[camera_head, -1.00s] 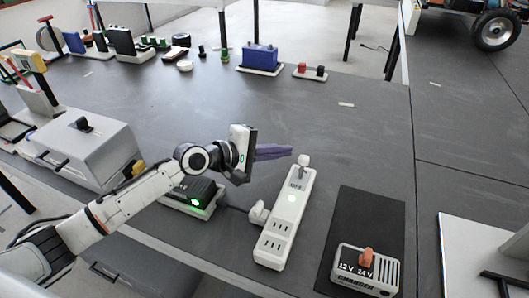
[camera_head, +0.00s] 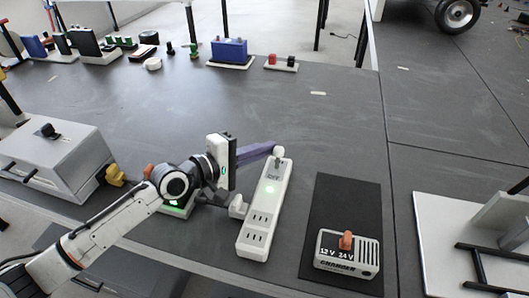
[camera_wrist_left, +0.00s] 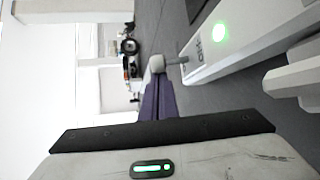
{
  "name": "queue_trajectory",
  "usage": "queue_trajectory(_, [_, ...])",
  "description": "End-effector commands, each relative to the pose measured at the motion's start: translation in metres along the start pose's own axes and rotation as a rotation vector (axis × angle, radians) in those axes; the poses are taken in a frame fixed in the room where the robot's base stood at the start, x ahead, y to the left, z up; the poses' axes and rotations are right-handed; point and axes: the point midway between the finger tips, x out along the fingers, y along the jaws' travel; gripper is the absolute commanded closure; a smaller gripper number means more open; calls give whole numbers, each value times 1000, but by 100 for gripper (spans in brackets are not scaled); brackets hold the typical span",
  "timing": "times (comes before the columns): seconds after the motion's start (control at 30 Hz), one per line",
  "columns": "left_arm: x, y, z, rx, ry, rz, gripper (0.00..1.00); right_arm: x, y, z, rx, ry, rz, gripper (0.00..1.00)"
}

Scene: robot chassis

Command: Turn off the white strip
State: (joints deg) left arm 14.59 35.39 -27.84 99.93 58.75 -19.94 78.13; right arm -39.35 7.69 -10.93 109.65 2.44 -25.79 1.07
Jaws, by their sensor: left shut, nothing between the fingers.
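The white strip (camera_head: 258,225) lies on the dark table, with several sockets, a label that seems to read OFF and a lit green light (camera_head: 269,190). A round white knob (camera_head: 279,151) stands at its far end; it also shows in the left wrist view (camera_wrist_left: 157,64). My left gripper (camera_head: 272,148) has its purple fingers shut and empty, with the tips right at the knob's left side. I cannot tell whether they touch it. In the left wrist view the fingers (camera_wrist_left: 157,97) point at the knob, and the green light (camera_wrist_left: 220,32) is lit. My right gripper is not in view.
A white plug (camera_head: 238,206) sits at the strip's left side. A charger (camera_head: 347,254) with an orange switch stands on a black mat (camera_head: 345,200) to the right. A grey box (camera_head: 60,160) is at left.

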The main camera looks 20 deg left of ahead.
Motion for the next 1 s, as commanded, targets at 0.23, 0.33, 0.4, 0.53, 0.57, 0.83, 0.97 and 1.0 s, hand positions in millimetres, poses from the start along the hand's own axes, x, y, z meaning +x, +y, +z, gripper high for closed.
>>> queue_trajectory(0.23, [-4,-2,3,61,0,86,100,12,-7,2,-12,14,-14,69])
queue_trajectory(0.33, [-5,0,3,63,0,89,100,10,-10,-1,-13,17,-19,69])
queue_trajectory(0.4, [-4,0,3,63,0,88,100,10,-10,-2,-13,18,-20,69])
queue_trajectory(0.53, [-4,0,3,62,0,88,100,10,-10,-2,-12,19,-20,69])
queue_trajectory(0.57, [-4,0,3,62,0,88,100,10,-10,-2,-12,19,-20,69])
queue_trajectory(0.83, [-32,-4,3,62,0,83,100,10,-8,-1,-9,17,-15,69])
queue_trajectory(0.97, [-60,-7,3,64,0,81,100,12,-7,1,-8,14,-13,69])
queue_trajectory(1.0, [-68,-9,2,64,2,81,100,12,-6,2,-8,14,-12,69])
